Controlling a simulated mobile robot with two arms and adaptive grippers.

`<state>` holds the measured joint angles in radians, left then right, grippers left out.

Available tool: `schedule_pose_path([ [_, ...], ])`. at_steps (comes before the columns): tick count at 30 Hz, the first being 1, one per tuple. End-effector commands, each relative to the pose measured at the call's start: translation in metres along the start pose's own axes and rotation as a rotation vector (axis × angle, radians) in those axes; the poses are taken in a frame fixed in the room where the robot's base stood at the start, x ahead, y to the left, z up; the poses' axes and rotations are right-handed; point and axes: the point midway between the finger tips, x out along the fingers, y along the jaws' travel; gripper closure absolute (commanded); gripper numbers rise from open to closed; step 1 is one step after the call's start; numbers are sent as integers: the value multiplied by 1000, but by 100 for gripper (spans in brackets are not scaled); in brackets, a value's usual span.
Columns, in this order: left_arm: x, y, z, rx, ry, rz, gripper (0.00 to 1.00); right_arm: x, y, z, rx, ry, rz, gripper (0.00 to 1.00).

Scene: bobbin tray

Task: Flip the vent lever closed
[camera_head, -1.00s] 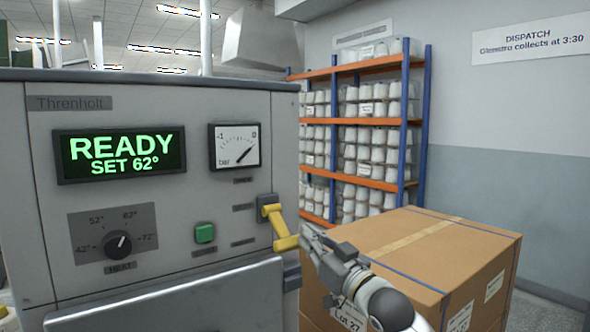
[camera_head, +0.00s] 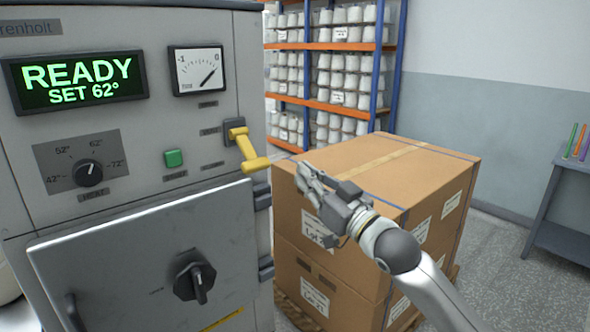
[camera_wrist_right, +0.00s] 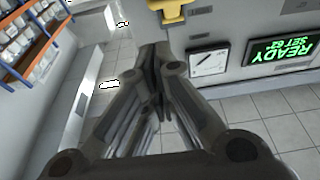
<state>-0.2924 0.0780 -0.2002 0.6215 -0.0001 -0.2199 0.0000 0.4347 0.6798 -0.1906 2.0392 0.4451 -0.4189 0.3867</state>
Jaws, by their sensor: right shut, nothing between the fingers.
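The yellow vent lever (camera_head: 248,150) is on the right side of the grey machine's front, on a dark mount. Its arm slants down and out, ending in a short crosswise grip. In the right wrist view the yellow lever (camera_wrist_right: 171,9) is cut off by the top edge. My right gripper (camera_head: 303,175) is shut and empty, just right of and slightly below the lever's grip, with a small gap visible between them. Its closed fingers (camera_wrist_right: 155,62) show in the right wrist view. My left gripper is not in view.
Stacked cardboard boxes (camera_head: 385,176) stand behind and below my right gripper. The machine (camera_head: 150,125) has a green button (camera_head: 174,158), a heat knob (camera_head: 89,173) and a door with a dark knob (camera_head: 196,282). A bobbin shelf (camera_head: 350,47) is behind; a grey table (camera_head: 566,200) is at right.

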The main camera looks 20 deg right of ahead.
Motion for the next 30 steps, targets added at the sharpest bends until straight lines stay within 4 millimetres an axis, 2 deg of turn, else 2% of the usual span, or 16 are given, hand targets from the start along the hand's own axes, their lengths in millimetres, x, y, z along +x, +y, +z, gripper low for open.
schedule_pose_path([
  [6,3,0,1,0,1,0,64,-12,0,2,-1,0,0,100],
  [23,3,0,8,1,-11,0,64,-12,2,7,1,-7,5,100],
  [26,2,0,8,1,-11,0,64,-10,14,32,11,-44,35,100],
  [29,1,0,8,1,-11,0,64,-11,36,84,26,-122,92,100],
  [30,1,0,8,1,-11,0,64,-14,46,112,32,-162,119,100],
])
